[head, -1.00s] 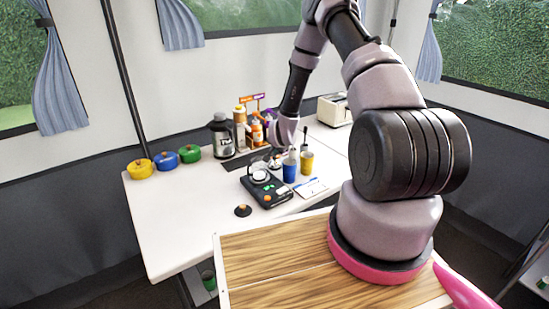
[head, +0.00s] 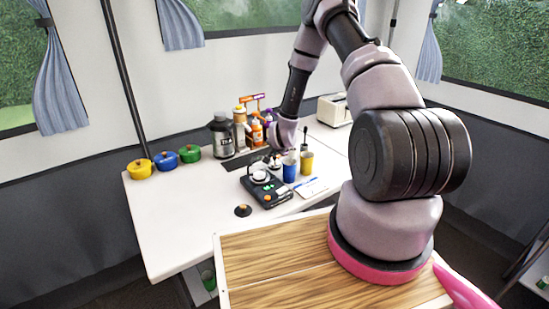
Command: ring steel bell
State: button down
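My gripper (head: 277,152) hangs from my arm over the back of the white table, in front of the bottles. Its fingers are small and dark, and I cannot tell whether they are open or shut. A small, shiny object (head: 275,162) lies just below my gripper and may be the steel bell. It is too small and partly hidden to be sure, and I cannot tell whether the gripper touches it.
A black appliance (head: 266,188) with a pale round vessel on top stands in front of my gripper. Blue (head: 290,170) and yellow (head: 306,162) cups are to its right. Bottles (head: 257,130) and a dark jug (head: 222,137) stand behind. The table's left front is mostly clear.

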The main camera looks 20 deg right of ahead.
aim_at(274, 161)
jog(key=shift+f, duration=0.5)
dwell(0.6)
dwell(0.3)
jog(key=shift+r, duration=0.8)
jog(key=shift+r, duration=2.5)
jog(key=shift+r, duration=0.1)
